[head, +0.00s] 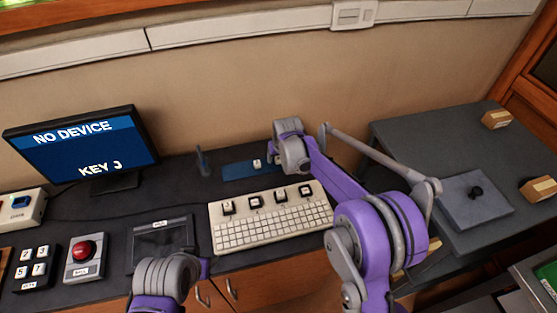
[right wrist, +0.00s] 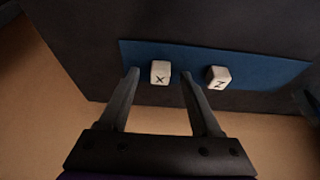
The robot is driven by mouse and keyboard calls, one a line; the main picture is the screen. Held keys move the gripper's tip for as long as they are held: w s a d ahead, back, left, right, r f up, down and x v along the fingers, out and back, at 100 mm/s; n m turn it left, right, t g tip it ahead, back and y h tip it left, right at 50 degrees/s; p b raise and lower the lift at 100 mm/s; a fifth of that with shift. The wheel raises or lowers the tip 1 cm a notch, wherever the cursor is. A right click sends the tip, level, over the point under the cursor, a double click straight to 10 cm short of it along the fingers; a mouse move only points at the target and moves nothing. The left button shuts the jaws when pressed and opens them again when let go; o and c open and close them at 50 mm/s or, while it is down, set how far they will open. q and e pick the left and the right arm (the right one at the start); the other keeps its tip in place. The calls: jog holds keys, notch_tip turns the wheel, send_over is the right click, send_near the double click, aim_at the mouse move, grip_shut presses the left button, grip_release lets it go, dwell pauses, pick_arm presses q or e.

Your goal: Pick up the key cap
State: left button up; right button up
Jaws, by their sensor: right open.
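A white key cap marked X (right wrist: 160,72) sits on a blue mat (right wrist: 265,75) in the right wrist view. A second white cap (right wrist: 218,77) sits to its right, marked Z or N. In the head view one white cap (head: 257,163) shows on the blue mat (head: 236,170), beside my right wrist. My right gripper (right wrist: 160,75) is open, its fingertips on either side of the X cap in the picture; I cannot tell whether they touch it. In the head view my right wrist hides its fingers. My left wrist shows at the bottom, its fingers out of sight.
A keyboard (head: 272,228) with several larger keys along its back stands in front of the mat. A monitor (head: 82,146) reads NO DEVICE, KEY J. A red button box (head: 84,256) and a keypad (head: 34,268) are at left. A grey table (head: 425,145) stands at right.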

grip_shut()
jog(key=shift+r, duration=0.1)
